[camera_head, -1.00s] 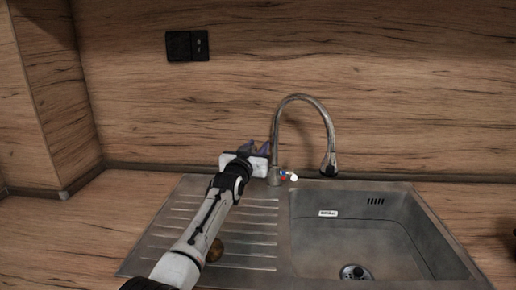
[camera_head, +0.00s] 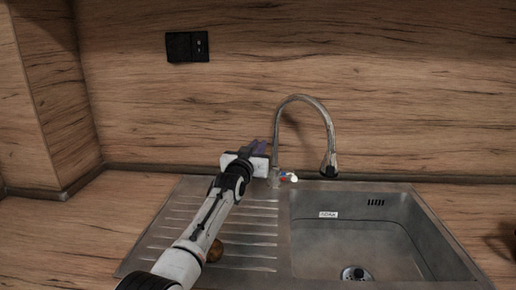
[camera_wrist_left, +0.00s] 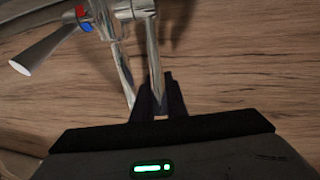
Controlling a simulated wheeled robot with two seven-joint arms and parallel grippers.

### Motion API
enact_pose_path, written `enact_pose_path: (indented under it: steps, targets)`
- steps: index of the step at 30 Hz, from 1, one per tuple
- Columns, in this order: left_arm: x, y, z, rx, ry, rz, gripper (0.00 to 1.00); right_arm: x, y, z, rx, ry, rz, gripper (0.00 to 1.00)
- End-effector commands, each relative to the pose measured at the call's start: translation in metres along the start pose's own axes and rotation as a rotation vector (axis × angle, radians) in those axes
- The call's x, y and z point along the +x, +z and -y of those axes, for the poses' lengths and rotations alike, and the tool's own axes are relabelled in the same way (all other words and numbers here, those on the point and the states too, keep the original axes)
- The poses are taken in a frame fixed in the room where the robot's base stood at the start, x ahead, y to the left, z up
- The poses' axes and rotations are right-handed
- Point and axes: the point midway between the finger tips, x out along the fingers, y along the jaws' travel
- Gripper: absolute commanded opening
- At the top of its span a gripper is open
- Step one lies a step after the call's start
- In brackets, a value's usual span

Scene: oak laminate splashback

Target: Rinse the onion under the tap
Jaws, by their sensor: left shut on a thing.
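The brown onion (camera_head: 214,251) lies on the ribbed drainboard, partly hidden behind my left arm. The chrome tap (camera_head: 330,130) stands behind the sink, its curved spout hanging over the basin's back edge. My left gripper (camera_head: 262,147) is at the tap's lower part. In the left wrist view its dark fingers (camera_wrist_left: 160,90) are shut around a chrome part of the tap (camera_wrist_left: 154,50). The lever (camera_wrist_left: 45,50) with the red and blue mark shows to the left, clear of the fingers. No water shows under the spout. My right gripper is not in view.
The steel sink basin (camera_head: 340,250) is empty, with a drain (camera_head: 356,273) at its bottom. The drainboard (camera_head: 165,235) is left of it. A black wall socket (camera_head: 187,46) is on the splashback. A dark object (camera_head: 506,238) shows at the right edge.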

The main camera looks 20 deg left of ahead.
Motion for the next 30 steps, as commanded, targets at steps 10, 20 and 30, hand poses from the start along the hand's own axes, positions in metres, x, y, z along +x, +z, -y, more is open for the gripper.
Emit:
enact_pose_path:
  steps: [10,20,30]
  targets:
    - [-0.011,0.001,-0.002,0.021,0.001,-0.104,0.00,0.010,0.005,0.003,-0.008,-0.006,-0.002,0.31]
    - [-0.010,0.002,-0.002,0.021,0.002,-0.102,0.31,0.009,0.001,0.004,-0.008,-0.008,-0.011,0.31]
    - [-0.014,0.000,-0.002,0.021,0.002,-0.101,0.31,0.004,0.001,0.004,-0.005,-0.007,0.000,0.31]
